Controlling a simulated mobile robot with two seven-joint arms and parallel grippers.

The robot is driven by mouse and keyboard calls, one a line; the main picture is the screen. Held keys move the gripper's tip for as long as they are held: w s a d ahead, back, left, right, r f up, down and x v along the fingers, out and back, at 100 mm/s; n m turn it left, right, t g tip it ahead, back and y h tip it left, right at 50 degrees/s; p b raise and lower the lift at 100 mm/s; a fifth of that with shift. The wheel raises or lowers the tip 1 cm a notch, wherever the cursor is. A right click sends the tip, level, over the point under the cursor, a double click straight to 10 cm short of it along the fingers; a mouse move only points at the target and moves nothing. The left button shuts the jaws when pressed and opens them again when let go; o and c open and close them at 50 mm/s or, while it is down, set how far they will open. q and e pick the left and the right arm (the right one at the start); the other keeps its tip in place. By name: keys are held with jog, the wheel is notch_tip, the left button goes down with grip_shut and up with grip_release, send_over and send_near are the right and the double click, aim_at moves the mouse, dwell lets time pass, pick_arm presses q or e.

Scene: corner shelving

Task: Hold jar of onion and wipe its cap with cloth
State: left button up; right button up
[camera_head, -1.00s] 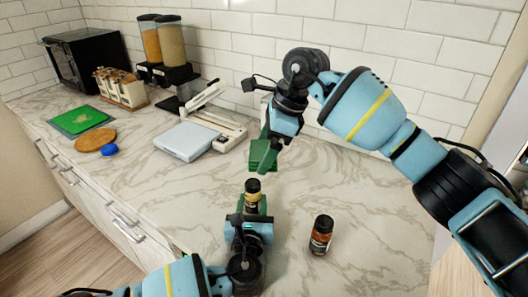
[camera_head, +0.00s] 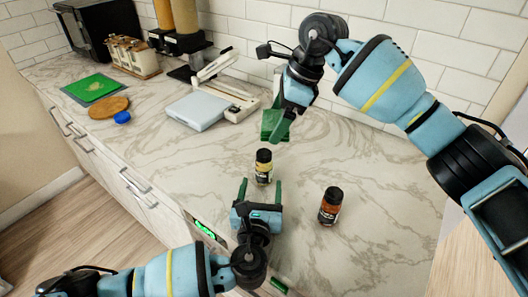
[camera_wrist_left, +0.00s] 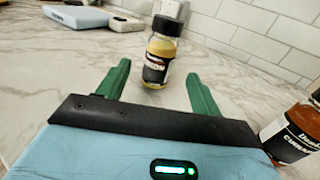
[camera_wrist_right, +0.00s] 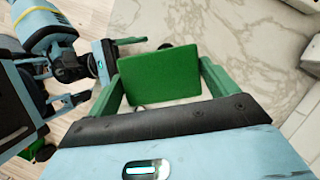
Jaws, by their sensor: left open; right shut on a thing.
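The jar of onion (camera_head: 263,169), with yellow contents and a black cap, stands upright on the counter. In the left wrist view the jar (camera_wrist_left: 158,57) stands just beyond the fingertips. My left gripper (camera_head: 261,182) is open and empty, low over the counter, with its fingers pointing at the jar. My right gripper (camera_head: 282,114) is shut on a green cloth (camera_head: 274,126) and holds it above the counter, behind the jar. In the right wrist view the flat cloth (camera_wrist_right: 160,74) spans the space between the fingers.
A second black-capped jar (camera_head: 330,207), with reddish-brown contents, stands right of my left gripper. A white scale-like device (camera_head: 197,110) lies behind to the left. A round wooden board (camera_head: 108,106) and blue lid (camera_head: 122,117) are farther left. The counter around the jars is clear.

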pick_arm(q)
jog(key=s, duration=0.6)
jog(key=shift+s+a, duration=0.35)
jog(key=shift+s, duration=0.05)
jog(key=shift+s, duration=0.15)
pick_arm(e)
jog(key=shift+s, duration=0.1)
